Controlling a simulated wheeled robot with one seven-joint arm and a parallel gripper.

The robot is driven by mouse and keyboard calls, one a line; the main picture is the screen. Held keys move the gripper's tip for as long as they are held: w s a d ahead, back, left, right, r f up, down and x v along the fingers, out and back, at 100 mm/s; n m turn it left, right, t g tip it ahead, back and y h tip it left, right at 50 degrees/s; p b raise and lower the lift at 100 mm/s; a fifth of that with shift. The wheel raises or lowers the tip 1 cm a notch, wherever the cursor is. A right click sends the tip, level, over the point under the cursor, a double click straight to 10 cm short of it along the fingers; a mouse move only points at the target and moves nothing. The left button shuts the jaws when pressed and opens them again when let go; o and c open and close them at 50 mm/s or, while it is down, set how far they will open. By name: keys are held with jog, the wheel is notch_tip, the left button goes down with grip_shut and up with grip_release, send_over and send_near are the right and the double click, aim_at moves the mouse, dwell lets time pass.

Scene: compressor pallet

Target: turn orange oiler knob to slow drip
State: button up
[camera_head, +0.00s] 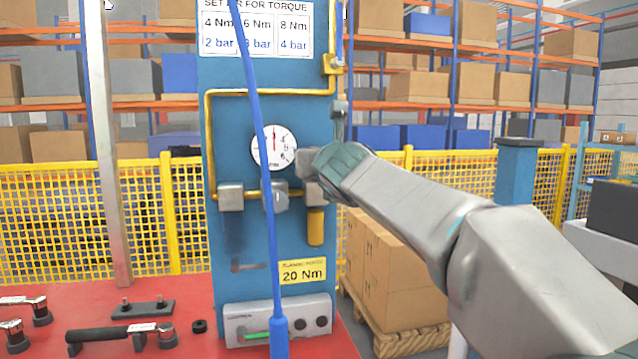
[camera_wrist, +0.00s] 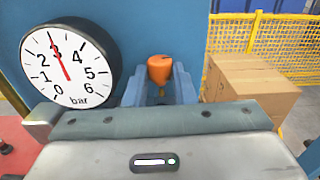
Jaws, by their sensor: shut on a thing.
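The orange oiler knob (camera_wrist: 160,68) shows in the wrist view between the two blue-grey fingers of my gripper (camera_wrist: 160,80). The gripper is shut on the knob. In the head view my gripper (camera_head: 310,165) reaches in from the right to the top of the oiler, and the knob is hidden behind it. The oiler's yellow bowl (camera_head: 315,226) hangs below, at the right end of the row of air units on the blue panel (camera_head: 230,130). No drip can be made out.
A pressure gauge (camera_wrist: 68,63) sits close left of my gripper, its needle near 3 bar. A blue hose (camera_head: 262,130) hangs in front of the panel. A red bench (camera_head: 100,270) holds tools at left. Boxes on a pallet (camera_head: 385,262) stand behind my arm, before a yellow fence.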

jog(key=shift+a+f+m+h+b, duration=0.1)
jog(key=shift+m+h+b, duration=0.5)
jog(key=shift+b, duration=0.5)
jog(key=shift+a+f+m+h+b, duration=0.1)
jog(key=shift+m+h+b, duration=0.2)
jog(key=shift+h+b, duration=0.65)
grip_shut()
jog(key=o, duration=1)
grip_release()
jog(key=shift+s, duration=0.1)
jog(key=shift+r, duration=0.1)
jog(key=shift+r, duration=0.1)
jog(key=shift+r+n+y+p, duration=0.3)
jog(key=shift+y+p, duration=0.45)
jog(key=shift+p, duration=0.35)
jog(key=n+y+p, duration=0.1)
jog(key=p, duration=0.2)
jog(key=shift+d, duration=0.1)
jog(key=y+p, duration=0.1)
jog(key=p, duration=0.3)
jog(key=n+g+y+p, duration=0.1)
jog(key=p, duration=0.3)
jog(key=n+y+p, duration=0.1)
jog(key=p, duration=0.3)
jog(key=shift+w+d+y, duration=0.3)
jog(key=shift+d+y, duration=0.1)
